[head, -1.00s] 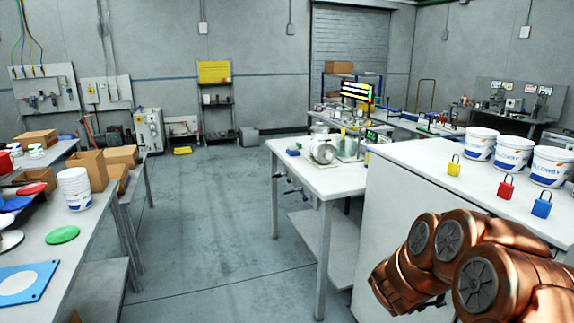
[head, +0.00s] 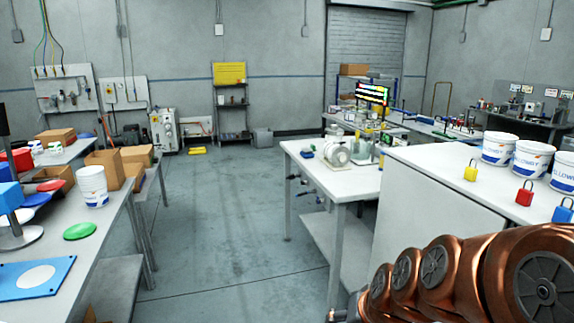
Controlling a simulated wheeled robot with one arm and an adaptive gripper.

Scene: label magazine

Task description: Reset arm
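My copper-coloured arm shows in the lower right of the head view, with several rounded joints with grey caps in a row. It is in front of the white cabinet (head: 440,205) on the right. A small dark and silver part shows at the arm's left end, at the bottom edge of the picture. My gripper's fingers cannot be seen, so whether it holds anything is hidden.
Padlocks in yellow (head: 470,173), red (head: 525,196) and blue (head: 563,210) and white buckets (head: 532,158) stand on the cabinet. A white-topped table (head: 345,182) stands beyond. A cluttered bench (head: 60,262) is on the left. The grey floor (head: 225,240) between is clear.

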